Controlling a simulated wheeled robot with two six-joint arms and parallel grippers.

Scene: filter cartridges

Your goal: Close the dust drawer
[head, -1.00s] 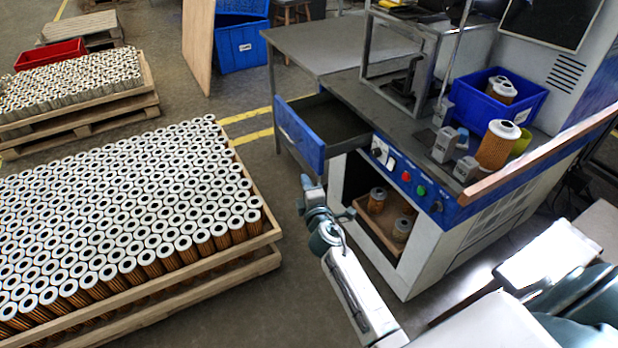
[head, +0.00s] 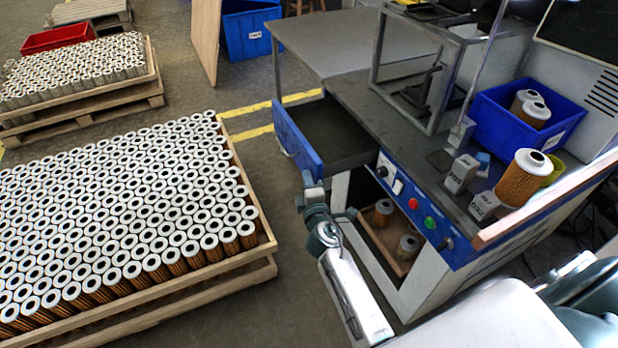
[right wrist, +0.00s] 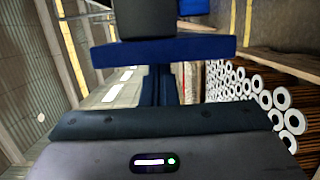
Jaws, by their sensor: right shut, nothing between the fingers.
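The dust drawer (head: 297,142) has a blue front and a dark, empty-looking tray. It is pulled out from the left side of the grey and white machine in the head view. My right gripper (head: 310,182) is shut and empty at the lower near corner of the drawer front. I cannot tell whether it touches the front. In the right wrist view, a dark gripper body fills the bottom, and a blue bar, probably the drawer front, crosses above it. My left gripper is not in view.
A pallet of filter cartridges (head: 120,220) stands on the left. The machine top (head: 415,160) carries a blue bin (head: 500,115), a cartridge (head: 524,180) and small grey blocks. An open compartment with cartridges (head: 382,212) lies below the control panel. A floor strip separates pallet and machine.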

